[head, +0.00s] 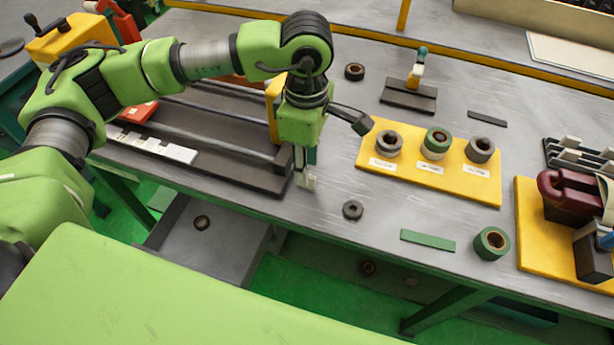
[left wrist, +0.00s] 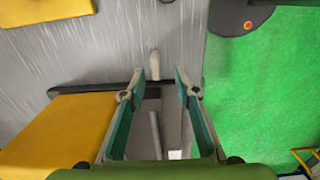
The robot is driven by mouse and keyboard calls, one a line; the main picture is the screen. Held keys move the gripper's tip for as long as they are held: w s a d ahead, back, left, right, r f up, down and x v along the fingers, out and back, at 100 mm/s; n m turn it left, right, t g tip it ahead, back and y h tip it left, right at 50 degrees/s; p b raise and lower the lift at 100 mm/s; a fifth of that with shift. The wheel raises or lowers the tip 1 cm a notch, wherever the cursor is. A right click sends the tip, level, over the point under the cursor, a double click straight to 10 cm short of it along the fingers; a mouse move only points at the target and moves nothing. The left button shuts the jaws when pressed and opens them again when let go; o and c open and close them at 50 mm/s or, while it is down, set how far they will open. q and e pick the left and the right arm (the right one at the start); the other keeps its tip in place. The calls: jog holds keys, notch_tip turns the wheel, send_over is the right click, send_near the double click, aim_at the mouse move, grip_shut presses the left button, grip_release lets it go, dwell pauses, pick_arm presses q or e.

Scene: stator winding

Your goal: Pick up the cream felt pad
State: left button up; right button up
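In the left wrist view a small, narrow cream piece (left wrist: 154,63), which looks like the felt pad, lies on the grey bench just beyond my left fingertips. My left gripper (left wrist: 161,75) is open, with a clear gap between its green-sided fingers. In the head view the left gripper (head: 303,172) points down at the bench's front edge, beside the dark rail fixture. A pale patch (head: 308,182) shows at its tips; I cannot tell how much is pad and how much is fingertip. No contact is clear. My right gripper is not in view.
A dark rail fixture (head: 220,158) stands left of the gripper. A yellow board (head: 376,155) with several rings lies to the right. A dark ring (head: 352,210), a green strip (head: 428,240) and a green roll (head: 491,243) lie near the front edge. Bare bench lies between them.

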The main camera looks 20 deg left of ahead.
pick_arm(q)
jog(key=shift+f, duration=0.35)
jog(key=shift+w+f+p, duration=0.15)
jog(key=shift+f+p, duration=0.3)
jog(key=shift+f, duration=0.2)
jog(key=f, duration=0.1)
jog(key=f+p, duration=0.1)
jog(key=f, duration=0.1)
jog(key=shift+w+a+f, duration=0.1)
jog(key=shift+w+f, duration=0.1)
jog(key=shift+f, duration=0.3)
grip_shut()
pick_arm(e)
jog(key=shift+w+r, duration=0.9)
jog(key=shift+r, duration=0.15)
